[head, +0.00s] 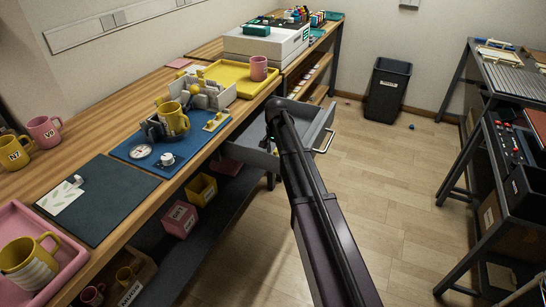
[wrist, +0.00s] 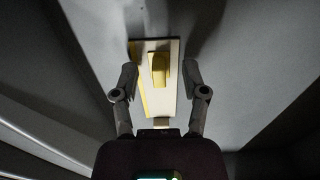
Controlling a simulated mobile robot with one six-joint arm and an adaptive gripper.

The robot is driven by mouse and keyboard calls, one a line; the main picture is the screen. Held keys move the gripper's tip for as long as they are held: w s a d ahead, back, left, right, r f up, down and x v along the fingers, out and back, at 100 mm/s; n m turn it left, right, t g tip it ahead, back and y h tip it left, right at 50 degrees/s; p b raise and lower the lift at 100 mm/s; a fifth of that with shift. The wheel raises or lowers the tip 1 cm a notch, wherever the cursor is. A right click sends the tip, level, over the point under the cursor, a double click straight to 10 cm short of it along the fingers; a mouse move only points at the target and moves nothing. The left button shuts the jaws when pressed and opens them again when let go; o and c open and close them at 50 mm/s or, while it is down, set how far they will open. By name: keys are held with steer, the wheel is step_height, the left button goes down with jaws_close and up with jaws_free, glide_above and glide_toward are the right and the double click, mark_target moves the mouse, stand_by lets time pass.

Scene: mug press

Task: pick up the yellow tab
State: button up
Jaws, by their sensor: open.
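In the wrist view, a small yellow tab (wrist: 160,68) stands on a pale cream-yellow plate (wrist: 172,104) that lies on a grey surface. My gripper (wrist: 160,75) is open, with one finger on each side of the tab. Gaps show between the fingers and the tab, so neither appears to touch it. In the head view, my arm reaches toward the open grey drawer (head: 310,118) under the bench. My gripper and the tab cannot be made out there, hidden by the arm and drawer.
The wooden bench holds a blue mat (head: 128,152) with a yellow mug (head: 173,120), a yellow tray (head: 228,76) with a pink mug (head: 258,68), and a pink tray (head: 78,238). A black bin (head: 388,88) stands at the back. The floor is mostly clear.

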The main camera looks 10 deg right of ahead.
stand_by(0.6)
steer(key=c, duration=0.8)
